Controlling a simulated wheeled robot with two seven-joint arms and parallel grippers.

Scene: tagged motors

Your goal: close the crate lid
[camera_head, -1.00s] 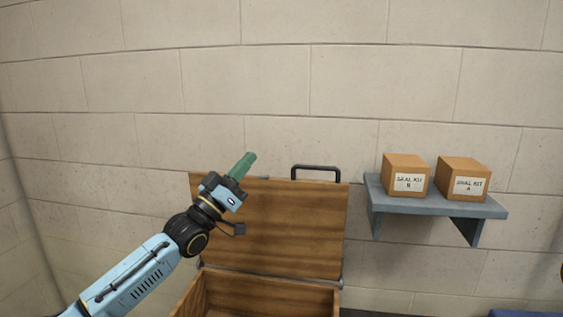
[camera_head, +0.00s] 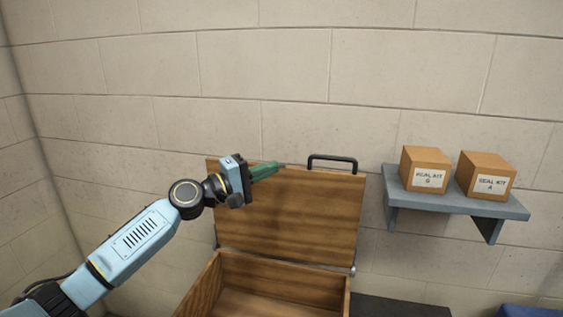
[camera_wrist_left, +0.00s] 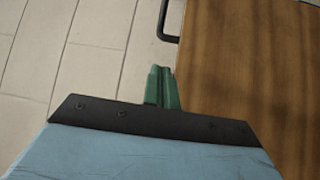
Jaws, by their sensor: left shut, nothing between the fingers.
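The wooden crate (camera_head: 203,285) stands low in the head view with its lid (camera_head: 300,215) standing up, open, at the back. A black handle (camera_head: 333,158) sticks up from the lid's top edge. My left gripper (camera_head: 277,167) has green fingers, shut and empty, at the lid's top edge, left of the handle. In the left wrist view, the fingers (camera_wrist_left: 162,75) point toward the lid's edge, with the lid (camera_wrist_left: 250,70) to the right and the handle (camera_wrist_left: 165,20) ahead. I cannot tell whether the fingers touch the lid. My right gripper is not in view.
A grey wall shelf (camera_head: 455,203) to the right holds two cardboard boxes, seal kit B (camera_head: 425,169) and seal kit A (camera_head: 486,176). A block wall (camera_head: 280,70) stands behind the crate. A dark surface (camera_head: 400,306) lies right of the crate.

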